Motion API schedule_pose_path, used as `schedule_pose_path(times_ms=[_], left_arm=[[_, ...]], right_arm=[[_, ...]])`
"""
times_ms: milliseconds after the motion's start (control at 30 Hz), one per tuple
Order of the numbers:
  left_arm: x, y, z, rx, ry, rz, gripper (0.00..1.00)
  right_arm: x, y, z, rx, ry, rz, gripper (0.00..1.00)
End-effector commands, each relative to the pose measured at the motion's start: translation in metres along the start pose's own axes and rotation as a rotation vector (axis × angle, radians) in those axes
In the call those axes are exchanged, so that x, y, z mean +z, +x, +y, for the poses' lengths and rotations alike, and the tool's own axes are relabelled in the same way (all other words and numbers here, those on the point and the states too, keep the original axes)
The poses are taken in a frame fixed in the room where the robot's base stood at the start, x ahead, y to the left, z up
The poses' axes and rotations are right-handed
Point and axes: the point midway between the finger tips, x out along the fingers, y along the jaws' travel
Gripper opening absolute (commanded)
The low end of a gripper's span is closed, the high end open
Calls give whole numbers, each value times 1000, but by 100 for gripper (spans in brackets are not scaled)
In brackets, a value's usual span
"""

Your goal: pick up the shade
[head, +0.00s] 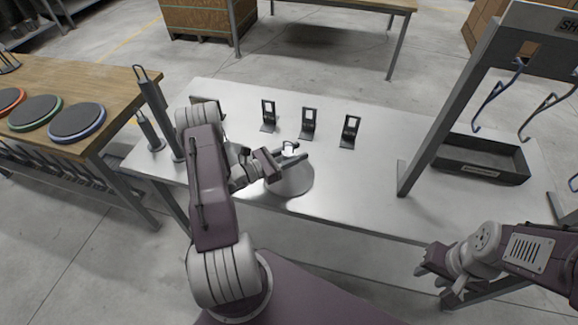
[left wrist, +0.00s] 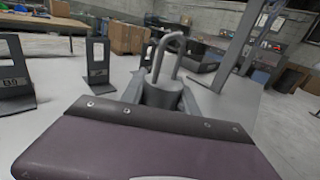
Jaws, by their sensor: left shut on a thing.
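The shade is a grey cone-shaped hood (head: 291,181) over the near edge area of the metal table. My left gripper (head: 289,154) is shut on its top. In the left wrist view, a grey neck (left wrist: 162,94) with a bent wire loop stands between the fingers. The cone below is hidden there by my gripper body. I cannot tell whether its rim touches the table. My right gripper (head: 438,277) is off the table's front edge at the lower right, empty, with its fingers apart.
Several black upright stands (head: 308,123) are along the table's back. A rack frame (head: 446,108) with hanging hooks and a black tray (head: 482,158) is at the right. Dark posts (head: 160,115) stand at the left. A wooden table (head: 62,88) holds coloured-rim discs.

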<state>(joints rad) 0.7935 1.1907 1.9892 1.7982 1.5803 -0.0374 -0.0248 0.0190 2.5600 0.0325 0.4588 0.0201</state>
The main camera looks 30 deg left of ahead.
Motion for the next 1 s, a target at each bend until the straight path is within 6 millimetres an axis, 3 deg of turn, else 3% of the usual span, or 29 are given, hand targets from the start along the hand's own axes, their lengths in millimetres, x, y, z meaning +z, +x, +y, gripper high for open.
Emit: schedule_pose_path(times_ms=[233, 400, 800, 900, 1000], left_arm=[[12, 0, 0, 0, 1, 1, 0], [41, 0, 0, 0, 4, 0, 0], [96, 11, -92, -4, -1, 1, 0], [111, 13, -105, -4, -7, 1, 0], [112, 14, -112, -1, -3, 1, 0]], right_arm=[[0, -1, 0, 0, 0, 0, 36], [0, -3, 0, 0, 0, 0, 36], [0, -4, 0, 0, 0, 0, 36], [-3, -27, 0, 0, 0, 0, 36], [-4, -34, -1, 0, 0, 1, 36]])
